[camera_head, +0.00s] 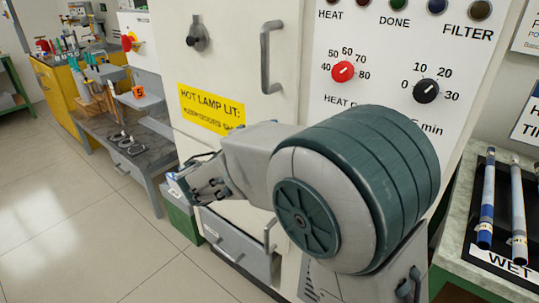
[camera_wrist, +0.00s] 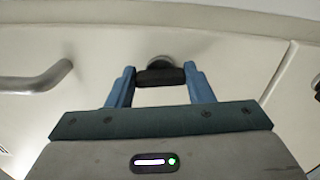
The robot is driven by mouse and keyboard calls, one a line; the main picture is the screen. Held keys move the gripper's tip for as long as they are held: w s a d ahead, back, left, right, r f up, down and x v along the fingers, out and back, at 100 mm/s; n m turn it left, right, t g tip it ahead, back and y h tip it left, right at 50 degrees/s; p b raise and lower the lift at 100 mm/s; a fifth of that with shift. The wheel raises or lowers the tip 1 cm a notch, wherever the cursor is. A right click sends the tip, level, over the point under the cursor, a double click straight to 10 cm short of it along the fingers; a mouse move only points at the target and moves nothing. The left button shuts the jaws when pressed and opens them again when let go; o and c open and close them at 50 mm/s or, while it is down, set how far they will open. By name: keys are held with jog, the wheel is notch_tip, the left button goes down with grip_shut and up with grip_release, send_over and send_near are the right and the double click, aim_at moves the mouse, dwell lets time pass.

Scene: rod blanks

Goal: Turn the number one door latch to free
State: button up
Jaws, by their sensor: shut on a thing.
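In the wrist view, my gripper (camera_wrist: 160,78) is shut on a dark latch bar (camera_wrist: 160,77), one blue finger at each end. A round metal boss (camera_wrist: 159,62) shows behind the bar on the pale door. In the head view, my gripper (camera_head: 180,188) is low at the left of the cream door (camera_head: 235,70), and the gripped latch is hidden there. Another dark latch (camera_head: 196,38) sits high on the door, clear of my gripper, its lever pointing roughly up. I cannot read a number on either latch.
A long grey door handle (camera_head: 270,57) stands right of the upper latch; a handle (camera_wrist: 35,78) shows left in the wrist view. A yellow sign (camera_head: 212,110) is on the door. The control panel (camera_head: 390,40) is at right. Floor (camera_head: 80,220) at left is clear.

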jog(key=shift+f+m+b, duration=0.2)
jog(key=shift+m+b, duration=0.5)
jog(key=shift+b, duration=0.55)
jog(key=shift+r, duration=0.15)
jog(key=o, duration=1)
jog(key=shift+s, duration=0.1)
jog(key=v, duration=1.3)
jog(key=shift+s+a+p, duration=0.25)
jog(key=shift+p, duration=0.2)
